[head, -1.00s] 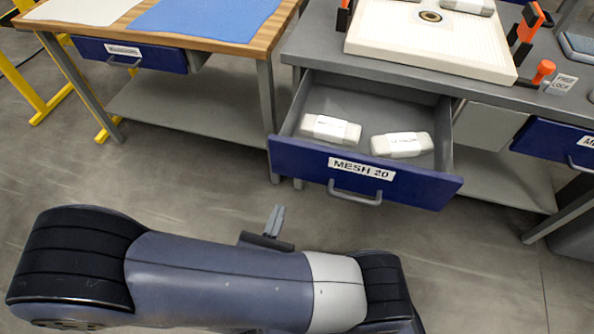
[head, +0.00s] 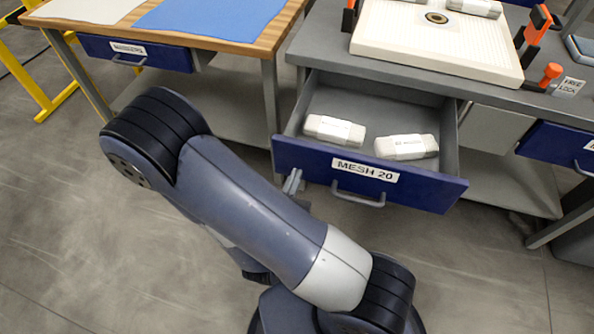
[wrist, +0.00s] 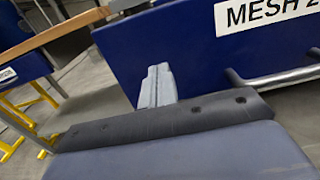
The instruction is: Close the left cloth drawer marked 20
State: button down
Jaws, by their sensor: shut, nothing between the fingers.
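The blue drawer marked MESH 20 (head: 325,166) is pulled open from the grey bench and holds two white wrapped packs (head: 334,131). Its grey bar handle (head: 358,198) is on the front below the label. My gripper (head: 293,181) is shut and empty, in front of the left part of the drawer front, partly hidden by my arm in the head view. In the wrist view, my shut fingers (wrist: 157,86) show before the blue drawer front (wrist: 165,45), left of the handle (wrist: 275,78). I cannot tell whether they touch it.
The grey bench (head: 400,68) carries a cream filter plate (head: 430,45) and orange-handled clamps. A wooden-topped table (head: 225,42) with a blue drawer (head: 135,54) stands at the left. Another blue drawer (head: 560,145) is at the right.

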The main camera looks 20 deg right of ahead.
jog(key=shift+x, duration=1.1)
jog(key=shift+w, duration=0.1)
